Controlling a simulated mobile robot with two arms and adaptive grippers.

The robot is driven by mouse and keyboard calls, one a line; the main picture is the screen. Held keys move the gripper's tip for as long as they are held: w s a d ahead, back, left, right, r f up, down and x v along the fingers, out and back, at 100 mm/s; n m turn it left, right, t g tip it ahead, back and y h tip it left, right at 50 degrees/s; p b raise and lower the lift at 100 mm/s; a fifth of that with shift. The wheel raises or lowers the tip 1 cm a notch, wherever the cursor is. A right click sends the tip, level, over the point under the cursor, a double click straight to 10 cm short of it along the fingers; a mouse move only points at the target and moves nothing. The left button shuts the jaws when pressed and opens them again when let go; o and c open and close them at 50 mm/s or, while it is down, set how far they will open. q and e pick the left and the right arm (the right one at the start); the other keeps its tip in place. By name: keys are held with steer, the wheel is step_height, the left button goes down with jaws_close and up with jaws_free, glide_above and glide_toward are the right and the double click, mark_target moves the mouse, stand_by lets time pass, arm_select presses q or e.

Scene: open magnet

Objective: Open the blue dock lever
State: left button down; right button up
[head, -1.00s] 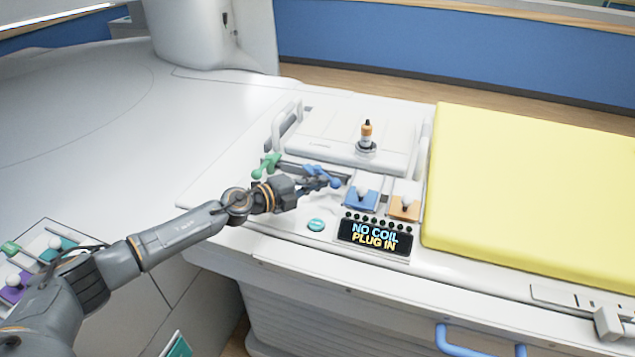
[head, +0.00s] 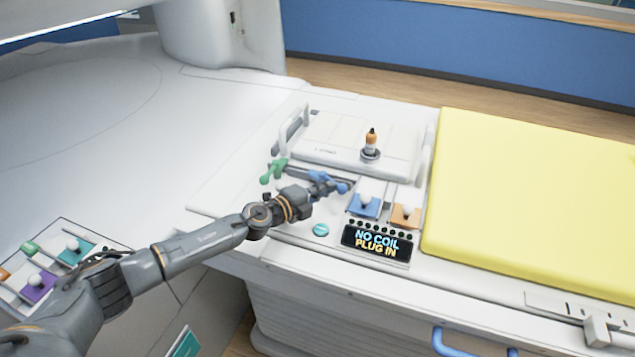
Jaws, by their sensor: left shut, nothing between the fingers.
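The blue dock lever (head: 343,188) is on the white dock panel, in the middle of the head view. Its blue end shows just beyond my fingers, and part of it is hidden behind them. My left gripper (head: 325,186) reaches in from the left and is shut with nothing held. Its fingertips are at the lever, but I cannot tell whether they touch it. My right gripper is not in view.
A green lever (head: 273,170) is left of my gripper. An orange socket block (head: 404,215) and a display (head: 377,241) reading "NO COIL PLUG IN" lie to the right. A white cover (head: 335,140) stands behind, and a yellow pad (head: 530,200) fills the right.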

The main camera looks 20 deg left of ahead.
arm_select(q)
steer(key=y+p, duration=0.1)
steer(key=d+n+t+p, duration=0.1)
steer(key=p, duration=0.1)
steer(key=shift+w+r+n+y+p, duration=0.15)
steer(key=shift+r+n+y+p, duration=0.15)
steer(key=shift+y, duration=0.1)
steer(key=shift+d+n+y+p, duration=0.15)
steer(key=shift+n+y+p, duration=0.15)
steer(key=shift+y+p, duration=0.1)
steer(key=shift+w+d+f+n+t+y, duration=0.1)
steer(key=shift+w+d+n+t+y, duration=0.05)
steer(key=shift+n+t+y, duration=0.2)
steer(key=shift+w+d+f+n+y+p, duration=0.1)
steer(key=shift+w+n+y+p, duration=0.15)
steer(key=shift+y, duration=0.2)
steer(key=shift+d+f+n+y+p, duration=0.1)
steer(key=shift+n+y, duration=0.2)
steer(key=shift+y, duration=0.1)
steer(key=shift+w+d, duration=0.1)
steer(key=shift+w, duration=0.15)
